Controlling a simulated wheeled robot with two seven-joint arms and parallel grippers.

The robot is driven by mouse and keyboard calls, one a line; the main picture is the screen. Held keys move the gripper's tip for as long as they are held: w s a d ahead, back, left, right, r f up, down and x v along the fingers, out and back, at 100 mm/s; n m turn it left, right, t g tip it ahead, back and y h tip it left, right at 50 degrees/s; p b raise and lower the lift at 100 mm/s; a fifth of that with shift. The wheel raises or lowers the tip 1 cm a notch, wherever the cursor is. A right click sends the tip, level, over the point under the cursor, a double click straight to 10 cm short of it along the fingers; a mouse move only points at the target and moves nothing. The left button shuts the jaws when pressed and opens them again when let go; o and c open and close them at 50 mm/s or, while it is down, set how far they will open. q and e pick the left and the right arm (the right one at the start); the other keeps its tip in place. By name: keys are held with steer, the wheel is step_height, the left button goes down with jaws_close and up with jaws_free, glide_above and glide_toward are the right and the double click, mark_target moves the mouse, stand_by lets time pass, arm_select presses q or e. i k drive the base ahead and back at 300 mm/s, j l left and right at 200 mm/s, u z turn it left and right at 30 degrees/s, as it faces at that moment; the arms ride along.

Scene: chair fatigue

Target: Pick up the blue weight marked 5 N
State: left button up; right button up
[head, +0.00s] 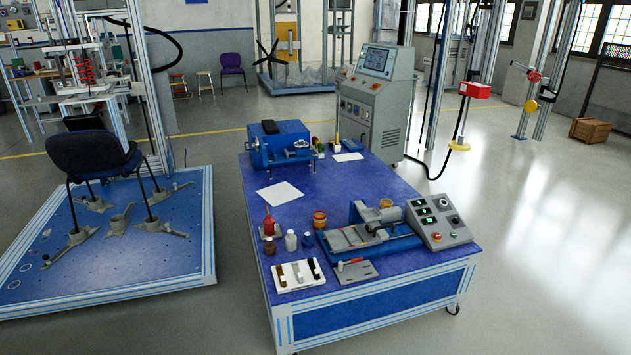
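I cannot make out any weight marked 5 N for certain; no marking is readable at this size. A small blue object (307,240) stands on the blue workbench (240,220), right of a white bottle (291,241); I cannot tell whether it is a weight or a jar. Neither of my grippers shows in the head view.
The bench also holds a blue machine (281,147), a grey test device (372,232), a control box (438,222) and a white tray (298,275). A blue platform with a chair (95,155) stands left. Floor (540,260) is clear to the right.

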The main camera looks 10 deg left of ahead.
mark_target(306, 242)
steer(key=i+u, duration=0.15)
steer(key=i, duration=0.3)
steer(key=i+l+u, duration=0.15)
steer(key=i, duration=0.3)
steer(key=i+l+u, duration=0.15)
steer(key=i, duration=0.3)
steer(key=i+l+u, duration=0.15)
steer(key=i, duration=0.3)
steer(key=i+l+u, duration=0.15)
steer(key=i+l, duration=0.15)
steer(key=i, duration=0.1)
